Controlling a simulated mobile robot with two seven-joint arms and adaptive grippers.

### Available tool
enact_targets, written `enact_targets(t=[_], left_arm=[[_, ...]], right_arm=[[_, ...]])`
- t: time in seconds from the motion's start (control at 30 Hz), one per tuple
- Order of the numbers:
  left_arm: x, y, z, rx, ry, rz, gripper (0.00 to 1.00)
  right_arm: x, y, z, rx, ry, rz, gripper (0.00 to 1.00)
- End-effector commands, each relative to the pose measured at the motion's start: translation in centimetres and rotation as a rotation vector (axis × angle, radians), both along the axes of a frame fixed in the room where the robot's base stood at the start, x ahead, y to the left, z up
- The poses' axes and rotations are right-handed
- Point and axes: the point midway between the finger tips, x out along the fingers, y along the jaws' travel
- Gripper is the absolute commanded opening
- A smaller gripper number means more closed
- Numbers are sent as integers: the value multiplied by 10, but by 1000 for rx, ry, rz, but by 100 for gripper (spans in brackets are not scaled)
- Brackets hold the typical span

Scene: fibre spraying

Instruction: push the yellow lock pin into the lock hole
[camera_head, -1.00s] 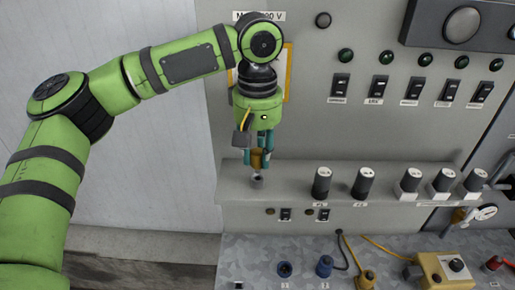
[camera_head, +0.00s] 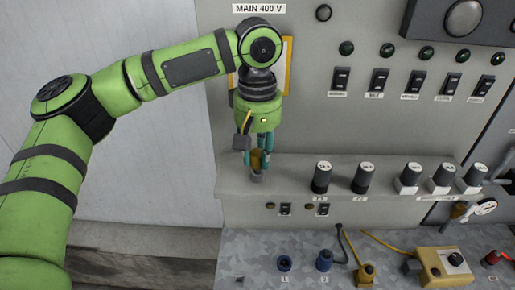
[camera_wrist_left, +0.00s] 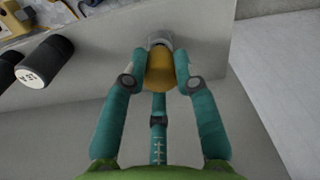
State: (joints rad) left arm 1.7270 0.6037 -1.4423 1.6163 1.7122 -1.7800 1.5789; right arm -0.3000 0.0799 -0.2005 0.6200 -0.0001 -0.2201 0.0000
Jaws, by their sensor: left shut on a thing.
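The yellow lock pin (camera_head: 257,159) is between the fingers of my left gripper (camera_head: 257,163), which is shut on it. The gripper points down at the grey ledge of the cabinet. In the left wrist view the yellow pin (camera_wrist_left: 160,70) shows as an amber cylinder between the teal fingers of the gripper (camera_wrist_left: 160,66). A grey metal collar (camera_wrist_left: 160,40) is at its far end, against the ledge. The lock hole itself is hidden, so I cannot tell how deep the pin sits. My right gripper is not in view.
Black knobs (camera_head: 321,178) stand on the ledge (camera_head: 290,170) to the right of the gripper. Switches and green lamps are on the panel above. Below, a metal shelf (camera_head: 250,245) bears blue connectors (camera_head: 324,261) and a yellow box (camera_head: 443,266).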

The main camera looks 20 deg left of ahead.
Motion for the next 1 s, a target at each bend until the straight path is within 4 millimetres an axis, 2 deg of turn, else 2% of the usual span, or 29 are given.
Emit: enact_targets(t=[0.6, 0.63, 0.67, 0.7, 1.0], left_arm=[[0, 0, -16, 1, 1, 0, 0], [0, 0, -15, 0, 0, 0, 41], [0, 0, -15, 0, 0, 0, 53], [0, 0, -15, 0, 0, 0, 57], [0, 0, -14, 0, 0, 0, 57]], right_arm=[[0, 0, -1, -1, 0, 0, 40], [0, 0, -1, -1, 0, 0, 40], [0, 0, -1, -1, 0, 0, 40], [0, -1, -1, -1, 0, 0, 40], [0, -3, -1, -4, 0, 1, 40]])
